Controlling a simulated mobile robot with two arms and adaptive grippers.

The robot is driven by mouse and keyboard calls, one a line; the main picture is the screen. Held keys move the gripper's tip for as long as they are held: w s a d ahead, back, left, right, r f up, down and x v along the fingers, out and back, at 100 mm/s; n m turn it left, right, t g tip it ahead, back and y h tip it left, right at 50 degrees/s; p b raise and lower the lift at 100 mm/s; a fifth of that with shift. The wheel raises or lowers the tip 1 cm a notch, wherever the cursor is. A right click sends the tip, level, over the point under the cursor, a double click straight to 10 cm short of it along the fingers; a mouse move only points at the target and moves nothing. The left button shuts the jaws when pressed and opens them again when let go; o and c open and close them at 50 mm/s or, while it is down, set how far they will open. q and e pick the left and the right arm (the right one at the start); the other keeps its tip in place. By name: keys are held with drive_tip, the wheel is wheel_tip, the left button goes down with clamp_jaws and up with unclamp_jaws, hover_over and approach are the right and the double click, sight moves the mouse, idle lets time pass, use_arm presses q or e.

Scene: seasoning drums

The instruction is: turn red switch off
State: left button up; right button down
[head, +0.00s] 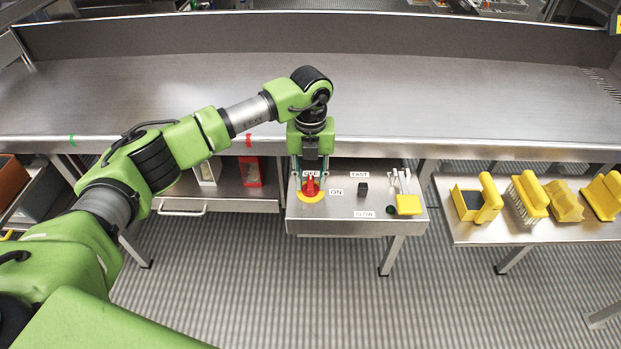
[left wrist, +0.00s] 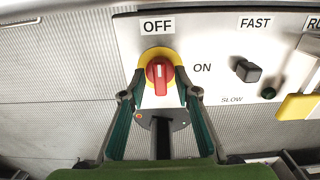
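The red switch (head: 310,187) is a knob on a yellow disc, set on a grey metal panel. In the left wrist view the red switch (left wrist: 160,76) has its ridge running up and down, in line with the OFF label (left wrist: 157,26) above it. The ON label (left wrist: 202,68) is to its right. My left gripper (head: 311,173) points down at the switch. In the left wrist view the fingers of my left gripper (left wrist: 159,80) are apart, one on each side of the knob; I cannot tell whether they touch it. My right gripper is not in view.
The same panel carries a black knob (head: 363,190) between FAST and SLOW labels and a yellow cover (head: 408,204) at its right. A steel table (head: 450,95) stands behind. Yellow brushes (head: 530,195) rest on a shelf at right.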

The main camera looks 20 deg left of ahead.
sight(311, 182)
use_arm(q)
wheel_tip(311, 182, up, 12)
idle(0.6)
